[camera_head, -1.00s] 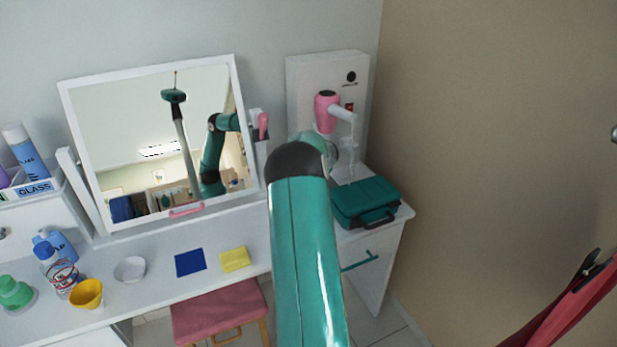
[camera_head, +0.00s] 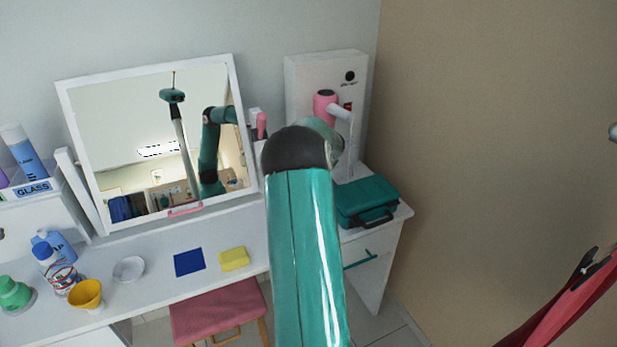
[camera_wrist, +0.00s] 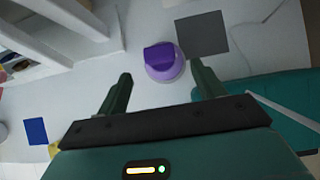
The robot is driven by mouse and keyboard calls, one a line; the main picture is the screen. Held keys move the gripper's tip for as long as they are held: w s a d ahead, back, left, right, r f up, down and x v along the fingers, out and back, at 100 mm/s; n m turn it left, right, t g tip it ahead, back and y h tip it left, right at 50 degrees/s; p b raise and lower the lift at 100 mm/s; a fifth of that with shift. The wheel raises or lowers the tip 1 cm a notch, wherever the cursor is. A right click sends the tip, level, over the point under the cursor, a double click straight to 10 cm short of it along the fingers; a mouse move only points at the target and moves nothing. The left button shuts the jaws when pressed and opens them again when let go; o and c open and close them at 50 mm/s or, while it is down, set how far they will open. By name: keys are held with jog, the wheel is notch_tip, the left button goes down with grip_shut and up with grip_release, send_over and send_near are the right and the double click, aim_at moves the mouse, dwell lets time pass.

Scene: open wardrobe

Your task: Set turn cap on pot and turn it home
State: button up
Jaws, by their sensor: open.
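In the wrist view a round purple turn cap (camera_wrist: 160,55) with a darker raised grip shows on the white tabletop. A paler lilac rim (camera_wrist: 168,77) shows below it; I cannot tell whether this is the pot or the cap's own edge. My gripper (camera_wrist: 160,69) is open and empty, its two dark green fingers spread to either side of the cap in the picture. Contact cannot be told. In the head view my arm hides the cap and my gripper.
A grey square (camera_wrist: 203,34) lies beside the cap. A teal case (camera_head: 366,201) stands at the right, near a pink hair dryer (camera_head: 326,106). A blue cloth (camera_head: 189,262) and yellow sponge (camera_head: 234,259) lie left of my arm. A mirror (camera_head: 150,140) stands behind.

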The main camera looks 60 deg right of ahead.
jog(key=v, duration=0.7)
jog(key=shift+r, duration=0.25)
jog(key=shift+s, duration=0.1)
